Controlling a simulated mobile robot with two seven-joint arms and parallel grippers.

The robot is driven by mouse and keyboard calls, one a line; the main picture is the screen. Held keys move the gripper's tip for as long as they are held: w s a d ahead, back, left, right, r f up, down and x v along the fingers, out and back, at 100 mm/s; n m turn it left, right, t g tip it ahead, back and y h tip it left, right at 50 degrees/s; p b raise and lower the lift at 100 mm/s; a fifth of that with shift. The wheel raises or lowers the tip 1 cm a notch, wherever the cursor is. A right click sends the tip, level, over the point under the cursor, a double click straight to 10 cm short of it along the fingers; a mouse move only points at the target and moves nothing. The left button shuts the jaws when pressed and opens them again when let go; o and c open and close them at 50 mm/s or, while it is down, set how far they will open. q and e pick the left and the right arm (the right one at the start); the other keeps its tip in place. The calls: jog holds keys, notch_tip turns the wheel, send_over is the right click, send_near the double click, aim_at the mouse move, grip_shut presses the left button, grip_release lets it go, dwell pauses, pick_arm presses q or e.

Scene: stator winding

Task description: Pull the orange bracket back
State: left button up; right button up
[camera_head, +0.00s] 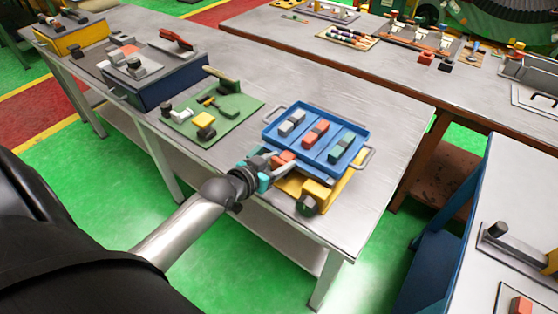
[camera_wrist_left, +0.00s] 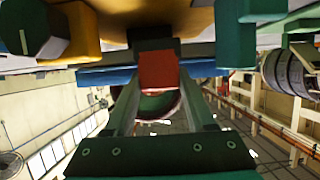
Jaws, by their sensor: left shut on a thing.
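The orange bracket (camera_head: 284,157) shows at the front edge of the table, by the near left corner of a blue tray. In the left wrist view the orange bracket (camera_wrist_left: 158,70) is a red-orange block between my fingers. My left gripper (camera_head: 273,170) reaches it from the front and is shut on it. The left gripper (camera_wrist_left: 158,88) shows from behind in the wrist view. The fingers partly hide the bracket, and its mounting cannot be made out. My right gripper is not in view.
The blue tray (camera_head: 268,138) holds grey, red and green blocks. A yellow fixture (camera_head: 317,191) with a dark knob (camera_head: 307,205) sits right of my gripper. A green board (camera_head: 238,106) with parts lies to the left. The table (camera_head: 385,125) is clear behind the tray.

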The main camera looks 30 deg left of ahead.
aim_at(277, 167)
pick_arm(q)
grip_shut()
dwell(0.5)
jog(key=s+p, duration=0.2)
jog(key=s, duration=0.1)
jog(key=shift+s+a, duration=0.15)
jog(key=shift+s, duration=0.2)
jog(key=shift+f, duration=0.1)
jog(key=o, duration=0.6)
grip_release()
jog(key=shift+s, duration=0.1)
jog(key=p+v, duration=0.1)
jog(key=v, duration=1.4)
jog(key=shift+p, duration=0.4)
